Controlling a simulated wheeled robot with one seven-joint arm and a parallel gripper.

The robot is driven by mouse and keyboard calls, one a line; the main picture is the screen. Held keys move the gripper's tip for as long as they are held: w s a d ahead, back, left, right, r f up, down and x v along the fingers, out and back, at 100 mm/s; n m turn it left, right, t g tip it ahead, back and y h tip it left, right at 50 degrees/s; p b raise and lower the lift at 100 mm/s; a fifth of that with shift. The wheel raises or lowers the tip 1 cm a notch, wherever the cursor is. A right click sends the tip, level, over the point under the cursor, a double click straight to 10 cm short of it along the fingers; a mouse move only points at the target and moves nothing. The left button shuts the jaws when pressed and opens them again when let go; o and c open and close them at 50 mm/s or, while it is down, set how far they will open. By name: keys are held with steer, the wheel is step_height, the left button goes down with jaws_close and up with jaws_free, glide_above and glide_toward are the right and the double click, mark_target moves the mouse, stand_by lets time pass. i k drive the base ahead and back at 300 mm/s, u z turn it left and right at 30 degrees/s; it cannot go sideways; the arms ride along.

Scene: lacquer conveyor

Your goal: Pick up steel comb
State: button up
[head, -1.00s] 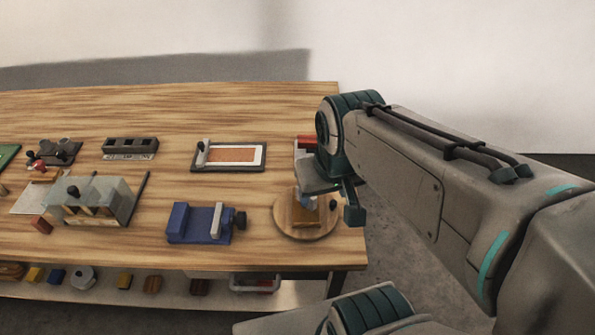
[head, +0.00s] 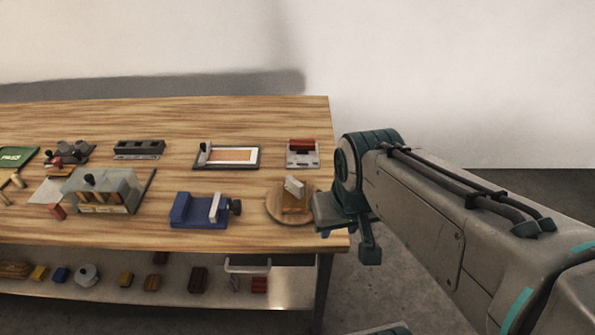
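A flat grey metal plate with a red grip (head: 303,153) lies at the back right of the table; it looks like the steel comb, but its teeth are too small to make out. My gripper (head: 345,238) is at the table's right front edge, in front of and to the right of this plate and apart from it. The gripper points downward beside the round wooden board (head: 276,212). Its fingertips are mostly hidden behind its own body, so I cannot see whether they are open or hold anything.
A pale-topped wooden block (head: 294,193) stands on the round board, close to my gripper. A blue vise (head: 190,211), a framed orange panel (head: 226,157) and a dark slotted block (head: 139,149) lie further left. Bare wood surrounds the red-gripped plate. A lower shelf (head: 185,294) holds several small blocks.

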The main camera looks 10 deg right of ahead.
mark_target(293, 185)
steer(key=z, duration=1.55)
steer(key=k, duration=0.8)
steer(key=u, duration=1.2)
steer(key=i, duration=1)
steer(key=z, duration=0.05)
